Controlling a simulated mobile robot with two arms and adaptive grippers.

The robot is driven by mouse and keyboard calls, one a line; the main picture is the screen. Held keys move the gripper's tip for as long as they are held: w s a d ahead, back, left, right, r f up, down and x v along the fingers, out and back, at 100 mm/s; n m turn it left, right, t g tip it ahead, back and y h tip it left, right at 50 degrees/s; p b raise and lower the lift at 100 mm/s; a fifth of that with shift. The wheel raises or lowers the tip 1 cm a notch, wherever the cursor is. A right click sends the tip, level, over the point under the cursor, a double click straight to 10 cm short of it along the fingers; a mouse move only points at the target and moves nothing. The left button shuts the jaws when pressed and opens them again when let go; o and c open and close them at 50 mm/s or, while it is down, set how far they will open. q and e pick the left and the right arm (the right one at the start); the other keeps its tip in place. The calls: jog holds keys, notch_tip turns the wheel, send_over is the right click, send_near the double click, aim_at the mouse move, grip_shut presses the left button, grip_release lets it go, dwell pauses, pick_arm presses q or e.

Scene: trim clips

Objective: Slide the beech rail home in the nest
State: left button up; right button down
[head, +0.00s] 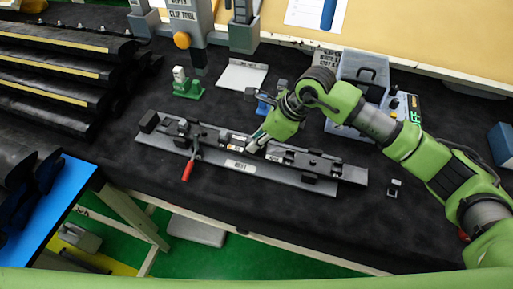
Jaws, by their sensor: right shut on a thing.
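The nest (240,166) is a long grey fixture with a label plate, lying aslant on the dark bench. A long dark piece, seemingly the beech rail (213,139), lies along it between dark blocks; no wood colour shows clearly. My right gripper (256,144) comes down from the right onto the middle of this piece. Its fingers look shut on the piece, but they and the wrist hide the grip. I cannot tell whether the piece is fully seated. A red-handled lever (188,168) sticks out at the nest's front left. My left gripper is out of view.
Black padded racks with yellow strips (55,65) stand at the left. A small part (394,187) lies at the right. The bench's front strip is clear.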

dwell(0.3)
jog(key=shift+w+a+f+b, duration=0.1)
jog(key=shift+w+a+b, duration=0.1)
jog(key=shift+a+b, duration=0.45)
jog(key=shift+w+a+f+b, duration=0.15)
jog(key=shift+a+b, duration=0.25)
jog(key=shift+a, duration=0.35)
jog(key=c, duration=1.9)
grip_release()
jog(key=v, duration=0.7)
jog(key=shift+w+r, duration=0.1)
jog(key=shift+r, duration=0.3)
